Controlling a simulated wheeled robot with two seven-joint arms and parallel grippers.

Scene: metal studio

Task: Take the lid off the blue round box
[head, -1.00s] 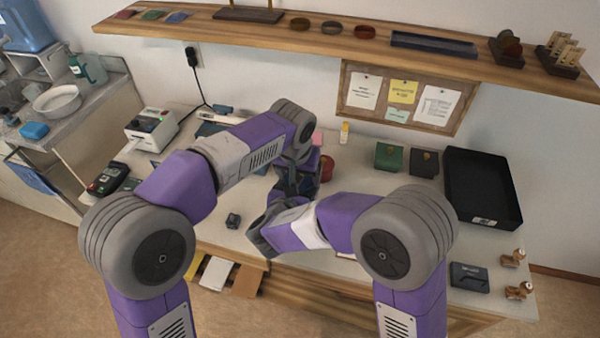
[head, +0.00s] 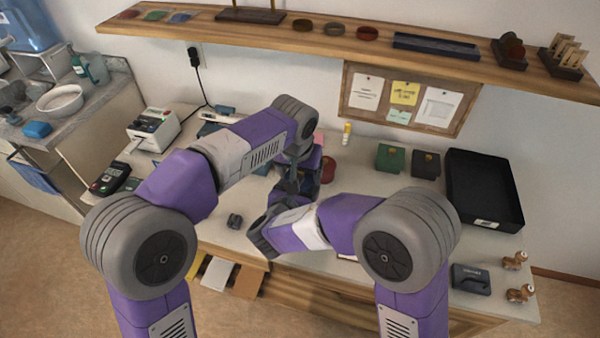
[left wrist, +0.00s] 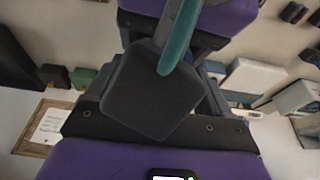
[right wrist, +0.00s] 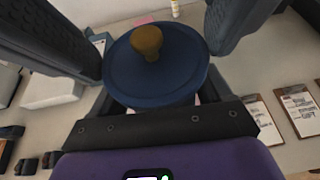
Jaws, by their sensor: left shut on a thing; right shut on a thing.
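The blue round box (right wrist: 160,75) shows from above in the right wrist view, with its lid on and a brown-gold knob (right wrist: 147,42) in the lid's middle. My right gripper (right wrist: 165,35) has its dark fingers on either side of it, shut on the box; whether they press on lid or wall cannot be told. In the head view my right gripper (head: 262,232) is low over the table. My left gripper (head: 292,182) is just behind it. The left wrist view shows a dark grey block (left wrist: 150,95) with a teal strip in that gripper; its kind is unclear. Nothing covers the knob.
On the table (head: 215,235) stand a label printer (head: 152,130), a card terminal (head: 108,179), green and black boxes (head: 390,158) and a black tray (head: 485,190). A long wooden shelf (head: 290,36) runs above. A small dark object (head: 234,221) lies left of the grippers.

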